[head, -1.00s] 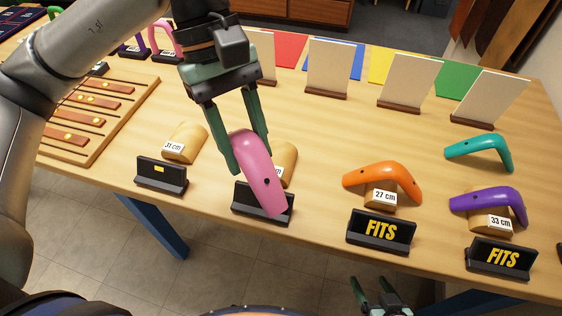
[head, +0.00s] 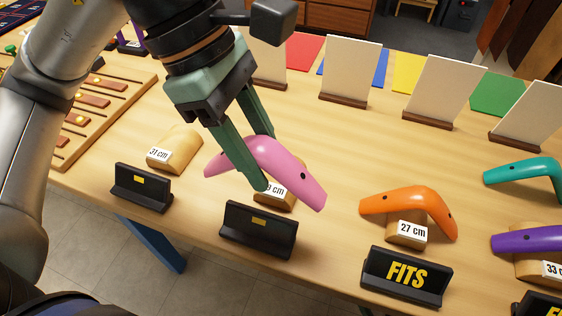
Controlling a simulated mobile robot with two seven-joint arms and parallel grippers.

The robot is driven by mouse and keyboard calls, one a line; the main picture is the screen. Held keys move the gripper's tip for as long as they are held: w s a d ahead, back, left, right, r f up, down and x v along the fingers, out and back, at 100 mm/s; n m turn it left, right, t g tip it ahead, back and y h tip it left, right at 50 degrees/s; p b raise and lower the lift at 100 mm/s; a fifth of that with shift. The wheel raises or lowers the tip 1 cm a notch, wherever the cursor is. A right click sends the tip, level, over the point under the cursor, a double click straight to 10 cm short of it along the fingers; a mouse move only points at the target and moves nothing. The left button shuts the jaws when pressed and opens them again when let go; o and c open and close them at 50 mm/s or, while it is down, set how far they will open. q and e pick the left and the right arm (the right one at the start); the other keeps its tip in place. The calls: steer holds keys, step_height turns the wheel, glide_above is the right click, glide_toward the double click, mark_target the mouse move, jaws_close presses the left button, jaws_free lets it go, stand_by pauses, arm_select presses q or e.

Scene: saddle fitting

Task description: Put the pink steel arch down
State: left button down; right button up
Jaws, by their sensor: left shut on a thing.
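The pink steel arch (head: 290,176) is in the middle of the head view, its bend upward and its legs spread left and right. My left gripper (head: 262,160) is shut on it near the bend. The arch is over a wooden block (head: 280,199) whose label is partly hidden, ending in "9 cm". I cannot tell whether the arch touches the block. My right gripper is out of view.
An orange arch (head: 415,200) sits on the 27 cm block behind a stand (head: 405,276) reading FITS. A bare 31 cm block (head: 177,148) is at left. A teal arch (head: 525,171) and a purple arch (head: 530,240) are at right. White panels (head: 447,90) line the back.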

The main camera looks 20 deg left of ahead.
arm_select(q)
steer(key=w+f, duration=0.6)
steer(key=w, duration=0.1)
steer(key=shift+f+b, duration=0.15)
steer(key=shift+b, duration=0.2)
steer(key=shift+w+f, duration=0.2)
steer(key=f, duration=0.3)
steer(key=shift+w+a+f, duration=0.1)
steer(key=shift+w+f, duration=0.1)
steer(key=shift+f, duration=0.1)
